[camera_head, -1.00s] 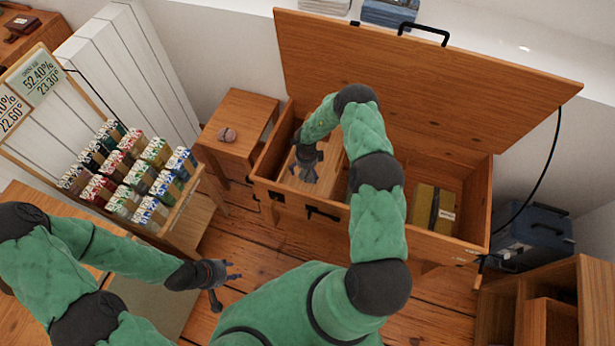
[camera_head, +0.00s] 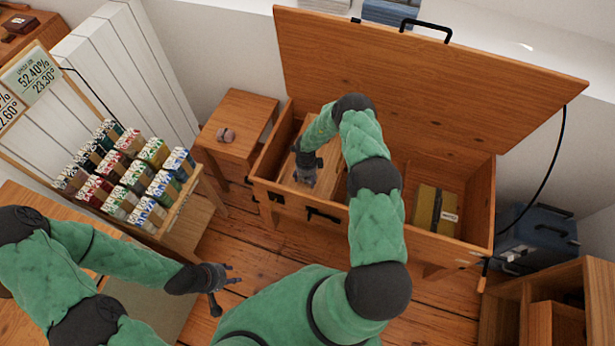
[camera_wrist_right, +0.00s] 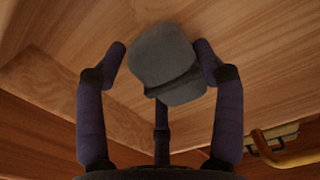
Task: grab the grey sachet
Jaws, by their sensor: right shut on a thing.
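The grey sachet (camera_wrist_right: 165,62) shows in the right wrist view between the fingers of my right gripper, over a wooden surface. It looks like a small rounded grey piece with a darker fold across its lower part. My right gripper (camera_head: 305,180) is inside the left part of the open wooden chest (camera_head: 330,208), pointing down, and is shut on the sachet. In the head view I cannot make out the sachet, as the gripper covers it. My left gripper (camera_head: 222,284) is open and empty, in front of the chest and away from it.
The chest's lid (camera_head: 430,80) stands open behind. A yellowish box (camera_head: 427,208) lies in its right part. A small side table (camera_head: 236,125) with a round item (camera_head: 226,135) stands left of the chest, near a rack of small cartons (camera_head: 125,170).

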